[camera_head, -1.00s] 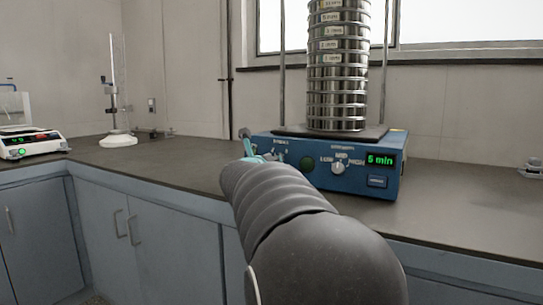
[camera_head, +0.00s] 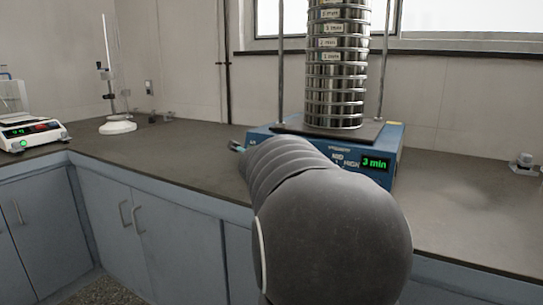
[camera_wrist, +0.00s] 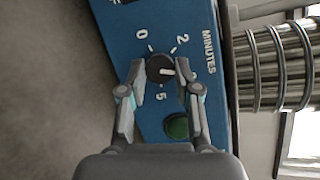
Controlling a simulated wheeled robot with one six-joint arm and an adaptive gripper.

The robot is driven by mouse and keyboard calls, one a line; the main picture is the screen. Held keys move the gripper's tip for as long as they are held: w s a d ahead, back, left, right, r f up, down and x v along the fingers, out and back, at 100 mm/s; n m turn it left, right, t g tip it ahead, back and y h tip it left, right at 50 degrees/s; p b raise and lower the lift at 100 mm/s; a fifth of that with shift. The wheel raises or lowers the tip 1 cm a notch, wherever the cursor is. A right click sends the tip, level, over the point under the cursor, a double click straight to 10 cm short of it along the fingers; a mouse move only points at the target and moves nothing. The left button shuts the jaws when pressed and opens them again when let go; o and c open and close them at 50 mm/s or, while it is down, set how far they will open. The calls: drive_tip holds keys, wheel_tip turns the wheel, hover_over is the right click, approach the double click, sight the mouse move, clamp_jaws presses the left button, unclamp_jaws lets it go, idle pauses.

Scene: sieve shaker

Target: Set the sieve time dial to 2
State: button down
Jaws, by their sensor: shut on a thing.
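The blue sieve shaker (camera_head: 395,150) stands on the bench with a tall stack of steel sieves (camera_head: 336,70) on it. Its green display (camera_head: 375,163) reads 3 min. In the wrist view the black time dial (camera_wrist: 158,64) sits among the marks 0, 2 and 5 beside the word MINUTES. Its white pointer lies between 2 and 5. My gripper (camera_wrist: 162,78) is shut on the dial, one finger on each side. In the head view my arm hides the dial and most of the gripper.
A green button (camera_wrist: 177,127) is on the panel close to the right finger. A white scale (camera_head: 32,133) and a stand with a white base (camera_head: 117,127) are at the left of the bench. The bench right of the shaker is mostly clear.

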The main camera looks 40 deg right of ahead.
drive_tip(key=shift+w+r+n+g+y, duration=0.1)
drive_tip(key=shift+n+g+y, duration=0.25)
drive_tip(key=shift+n, duration=0.95)
drive_tip(key=shift+r+n+g+y, duration=0.1)
drive_tip(key=shift+n+g+y, duration=0.2)
drive_tip(key=shift+n, duration=1)
drive_tip(key=shift+w+r+n+g+y, duration=0.15)
drive_tip(key=shift+n+g, duration=0.3)
drive_tip(key=shift+n, duration=0.75)
drive_tip(key=shift+s+f+n+g+y, duration=0.15)
drive_tip(key=shift+n+g, duration=0.25)
drive_tip(key=shift+n, duration=0.8)
drive_tip(key=shift+w+r, duration=0.1)
drive_tip(key=c, duration=0.8)
unclamp_jaws()
drive_tip(key=shift+d, duration=0.1)
drive_tip(key=v, duration=1.2)
drive_tip(key=shift+r, duration=0.1)
